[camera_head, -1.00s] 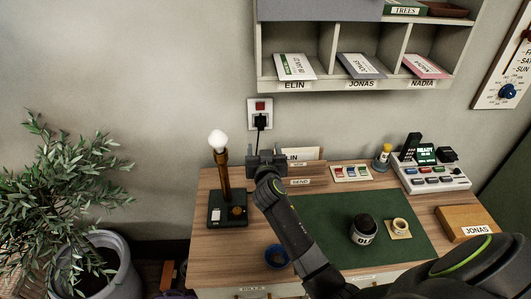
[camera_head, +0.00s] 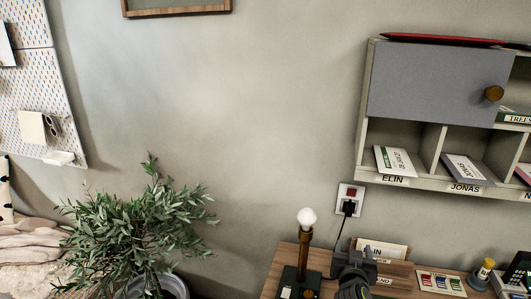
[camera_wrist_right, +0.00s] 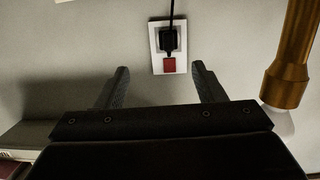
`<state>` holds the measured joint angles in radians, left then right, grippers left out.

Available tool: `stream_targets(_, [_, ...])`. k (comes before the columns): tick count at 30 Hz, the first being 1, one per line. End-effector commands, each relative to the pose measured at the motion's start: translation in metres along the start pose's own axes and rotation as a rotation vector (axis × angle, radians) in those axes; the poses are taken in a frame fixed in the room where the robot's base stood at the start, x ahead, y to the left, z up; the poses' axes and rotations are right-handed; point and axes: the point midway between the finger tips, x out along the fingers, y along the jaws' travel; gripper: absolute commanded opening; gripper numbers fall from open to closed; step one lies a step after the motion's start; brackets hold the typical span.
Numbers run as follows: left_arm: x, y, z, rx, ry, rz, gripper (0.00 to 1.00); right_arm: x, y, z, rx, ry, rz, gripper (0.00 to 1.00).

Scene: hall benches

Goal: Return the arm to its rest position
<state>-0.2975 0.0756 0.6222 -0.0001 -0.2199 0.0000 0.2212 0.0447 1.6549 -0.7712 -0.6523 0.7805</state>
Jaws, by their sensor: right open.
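My right gripper (camera_head: 352,262) is at the bottom of the head view, over the desk, between the lamp and the letter holder. In the right wrist view its two fingers (camera_wrist_right: 160,70) are spread apart with nothing between them. The wall socket (camera_wrist_right: 154,47) with its black plug shows beyond the fingertips; the wrist picture appears upside down. My arm shows only in part at the bottom edge of the head view. My left gripper is not in view.
A lamp with a white bulb (camera_head: 307,218) stands close left of the gripper. The letter holder (camera_head: 382,250) is close on its right. Pigeonholes (camera_head: 362,150) hang above right. A potted plant (camera_head: 140,230) stands at left.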

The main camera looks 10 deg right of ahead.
Motion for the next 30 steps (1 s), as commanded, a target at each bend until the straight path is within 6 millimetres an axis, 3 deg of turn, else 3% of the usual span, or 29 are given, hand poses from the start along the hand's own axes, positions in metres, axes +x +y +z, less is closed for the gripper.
stream_targets(5, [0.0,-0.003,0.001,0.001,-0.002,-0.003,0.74,-0.054,0.058,0.058,-0.042,-0.209,0.08,0.63])
stream_targets(9, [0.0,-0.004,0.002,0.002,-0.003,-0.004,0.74,-0.121,0.101,0.104,-0.099,-0.438,0.095,0.63])
stream_targets(12, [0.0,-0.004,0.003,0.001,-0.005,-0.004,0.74,-0.17,0.121,0.127,-0.146,-0.59,0.069,0.63])
stream_targets(15, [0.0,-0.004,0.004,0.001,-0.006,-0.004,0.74,-0.212,0.133,0.141,-0.188,-0.711,0.03,0.63])
stream_targets(21, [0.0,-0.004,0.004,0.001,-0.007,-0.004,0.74,-0.278,0.146,0.154,-0.255,-0.882,-0.058,0.63])
stream_targets(29, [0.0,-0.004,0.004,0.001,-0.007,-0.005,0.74,-0.35,0.155,0.157,-0.334,-1.049,-0.185,0.63])
stream_targets(30, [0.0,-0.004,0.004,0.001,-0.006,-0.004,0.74,-0.342,0.154,0.166,-0.333,-1.049,-0.185,0.63])
